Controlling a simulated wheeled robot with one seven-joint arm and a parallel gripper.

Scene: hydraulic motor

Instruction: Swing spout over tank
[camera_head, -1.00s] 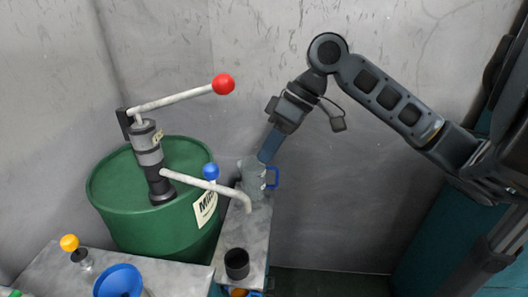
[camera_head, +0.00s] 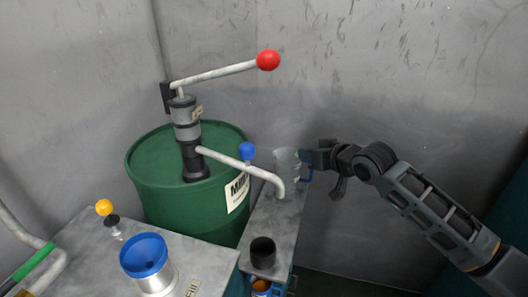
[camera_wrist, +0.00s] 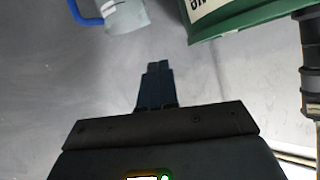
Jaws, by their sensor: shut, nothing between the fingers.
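The spout (camera_head: 232,164) is a pale grey bent pipe on the hand pump (camera_head: 188,138), which stands on a green drum (camera_head: 165,205). A blue ball knob (camera_head: 247,150) sits on the spout. Its downturned end hangs over the narrow grey bench, beside a clear jug (camera_head: 286,162). The metal box with a blue funnel (camera_head: 143,254), which looks like the tank, is at the lower left, away from the spout end. My gripper (camera_head: 306,157) is at the right of the jug, near its blue handle; contact is unclear. In the wrist view my gripper (camera_wrist: 159,66) is shut and empty.
The pump lever ends in a red ball (camera_head: 268,60). A black cup (camera_head: 263,252) stands at the bench's near end. A yellow knob (camera_head: 104,207) rises from the metal box. The wrist view shows the jug (camera_wrist: 125,14) and drum (camera_wrist: 245,22) close above my fingers.

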